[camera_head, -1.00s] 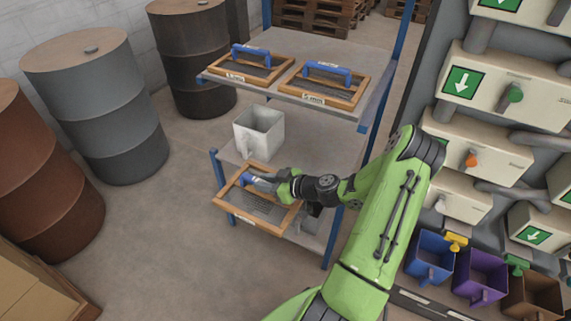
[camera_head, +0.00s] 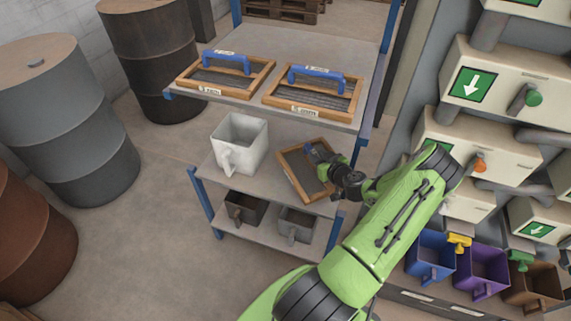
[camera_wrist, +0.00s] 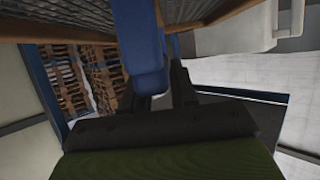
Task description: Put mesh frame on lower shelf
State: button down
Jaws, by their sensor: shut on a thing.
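The held mesh frame (camera_head: 296,174) has a wooden border, grey mesh and a blue handle. In the head view it is tilted at the right part of the rack's middle shelf (camera_head: 262,182), beside a white container. I cannot tell whether it touches the shelf. My gripper (camera_head: 322,160) is shut on its blue handle, which also shows in the wrist view (camera_wrist: 143,55); my fingers partly hide it. Two similar frames, a left one (camera_head: 226,77) and a right one (camera_head: 313,93), lie on the top shelf (camera_head: 300,48).
The white container (camera_head: 239,143) stands on the middle shelf, left of the held frame. Two dark bins (camera_head: 244,208) sit on the bottom shelf (camera_head: 262,231). The top shelf lies above the held frame. A blue rack post (camera_head: 334,236) is close to my arm. Coloured bins (camera_head: 432,254) stand at right.

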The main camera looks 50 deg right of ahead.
notch_tip(320, 180, down, 8)
jog(key=shift+r+b, duration=0.1)
jog(key=shift+b, duration=0.85)
jog(key=c, duration=0.9)
grip_release()
jog(key=p+v, duration=0.2)
jog(key=v, duration=1)
jog(key=w+a+r+n+g+y, duration=0.35)
jog(key=w+a+r, duration=0.35)
jog(key=a, duration=0.4)
jog(key=w+a+r+n+g+y, duration=0.3)
jog(key=w+a+r+n+y, duration=0.1)
jog(key=a+r, duration=0.55)
jog(key=s+a+r+g+h, duration=0.15)
jog(key=s+a+r, duration=0.35)
jog(key=a+r, duration=0.6)
jog(key=s+a+r+m, duration=0.1)
jog(key=s, duration=0.2)
jog(key=s+a+r+m, duration=0.1)
jog(key=s+a, duration=0.1)
jog(key=s, duration=0.1)
jog(key=s+a+r+m+t+h, duration=0.1)
jog(key=s+a, duration=0.1)
jog(key=s, duration=0.1)
jog(key=shift+s+a+r, duration=0.15)
jog(key=shift+s+r, duration=0.05)
jog(key=shift+s, duration=0.15)
